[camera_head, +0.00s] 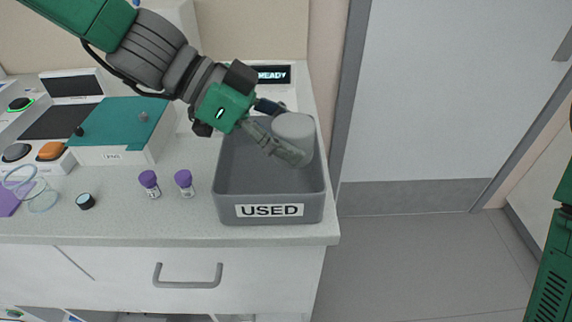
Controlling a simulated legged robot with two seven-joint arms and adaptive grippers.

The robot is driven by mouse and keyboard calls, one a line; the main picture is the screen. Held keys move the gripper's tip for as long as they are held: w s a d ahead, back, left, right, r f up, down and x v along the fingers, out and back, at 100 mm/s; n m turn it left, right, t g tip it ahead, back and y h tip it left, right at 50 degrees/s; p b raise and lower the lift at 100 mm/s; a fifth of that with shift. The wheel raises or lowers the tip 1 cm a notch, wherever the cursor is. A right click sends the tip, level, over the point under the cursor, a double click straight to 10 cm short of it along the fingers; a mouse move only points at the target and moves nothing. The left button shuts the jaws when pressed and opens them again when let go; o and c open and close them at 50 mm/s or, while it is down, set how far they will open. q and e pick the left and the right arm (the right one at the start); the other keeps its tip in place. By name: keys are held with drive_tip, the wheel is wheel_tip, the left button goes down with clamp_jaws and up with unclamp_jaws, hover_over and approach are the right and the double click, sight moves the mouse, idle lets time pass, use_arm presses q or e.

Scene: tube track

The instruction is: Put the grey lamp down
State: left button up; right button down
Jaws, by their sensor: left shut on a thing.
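My left arm reaches in from the upper left, and my left gripper (280,138) is over the grey bin labelled USED (268,210). The gripper is shut on the grey lamp (294,126), a pale grey, round-topped piece near the bin's right side. The fingers cover part of the lamp, and its lower end is hard to make out. I cannot tell whether it touches the bin floor. My right gripper is not in view.
Two purple-capped tubes (149,183) (185,182) stand on the counter left of the bin. A dark round cap (85,201) lies farther left. A teal-topped box (115,128) is behind them. The counter (130,225) ends just right of the bin.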

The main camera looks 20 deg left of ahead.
sight(288, 191)
use_arm(q)
drive_tip(key=f, duration=0.2)
drive_tip(key=f+b, duration=0.1)
drive_tip(key=f, duration=0.4)
drive_tip(key=shift+a+f, duration=0.35)
drive_tip(key=shift+d+f, duration=0.15)
drive_tip(key=shift+f, duration=0.2)
drive_tip(key=o, duration=1.2)
drive_tip(key=p+v, duration=0.2)
drive_tip(key=v, duration=1)
